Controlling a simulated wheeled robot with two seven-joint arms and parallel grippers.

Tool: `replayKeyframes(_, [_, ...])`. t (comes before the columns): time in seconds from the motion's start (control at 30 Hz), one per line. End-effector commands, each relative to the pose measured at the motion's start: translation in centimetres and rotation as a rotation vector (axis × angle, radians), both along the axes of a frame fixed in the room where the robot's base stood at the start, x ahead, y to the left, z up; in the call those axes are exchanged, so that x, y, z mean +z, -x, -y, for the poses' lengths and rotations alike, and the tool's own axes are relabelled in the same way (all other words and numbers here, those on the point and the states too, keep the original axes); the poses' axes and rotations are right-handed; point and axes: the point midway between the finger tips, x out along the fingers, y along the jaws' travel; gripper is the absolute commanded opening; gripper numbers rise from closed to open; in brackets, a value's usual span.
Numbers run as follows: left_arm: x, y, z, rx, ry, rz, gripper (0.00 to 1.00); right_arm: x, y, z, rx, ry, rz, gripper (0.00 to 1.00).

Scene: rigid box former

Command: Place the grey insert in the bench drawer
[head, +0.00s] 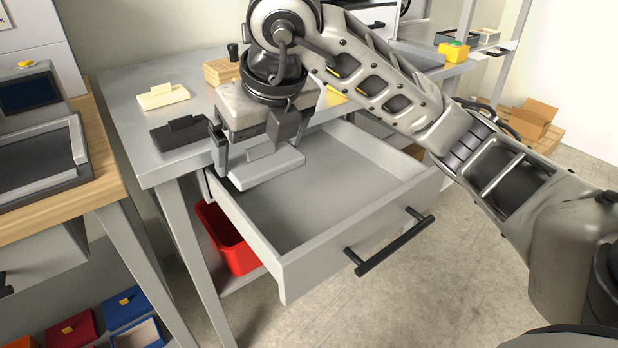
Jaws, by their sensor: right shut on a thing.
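The bench drawer (330,193) is pulled out of the grey bench (133,123) and looks empty inside. My right gripper (259,163) points down over the back left part of the drawer. It is shut on the grey insert (270,170), a flat light-grey block with a raised grip on top. The insert is at the drawer's left rear; I cannot tell whether it touches the drawer floor. My left gripper is not in view.
A cream insert (163,96) and a black insert (179,134) lie on the bench top left of my gripper. The drawer's front handle (390,243) sticks out over open floor. A red bin (226,240) stands below the drawer. A wooden-topped table (52,199) is at the left.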

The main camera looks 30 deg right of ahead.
Motion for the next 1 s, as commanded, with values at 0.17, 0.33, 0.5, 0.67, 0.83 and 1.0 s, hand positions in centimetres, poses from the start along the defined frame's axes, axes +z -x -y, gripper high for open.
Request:
replayKeyframes(0.17, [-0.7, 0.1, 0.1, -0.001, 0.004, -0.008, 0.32, -1.7, -1.5, 2.6, -0.008, 0.001, -0.006, 0.73])
replayKeyframes(0.33, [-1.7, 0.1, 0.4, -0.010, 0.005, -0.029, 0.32, -3.6, -3.4, 6.4, -0.006, 0.000, -0.006, 0.73])
replayKeyframes(0.5, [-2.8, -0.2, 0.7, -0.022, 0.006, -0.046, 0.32, -6.5, -4.9, 9.2, -0.002, 0.001, -0.007, 0.73])
replayKeyframes(0.67, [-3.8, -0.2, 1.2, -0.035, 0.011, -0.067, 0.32, -8.5, -5.8, 10.7, 0.000, 0.000, -0.003, 0.73])
replayKeyframes(0.83, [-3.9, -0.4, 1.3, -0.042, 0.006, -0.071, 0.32, -9.2, -6.2, 11.3, 0.002, -0.001, -0.001, 0.73])
replayKeyframes(1.0, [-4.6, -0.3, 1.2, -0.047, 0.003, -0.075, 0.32, -11.2, -6.5, 11.9, 0.004, 0.000, -0.005, 0.73])
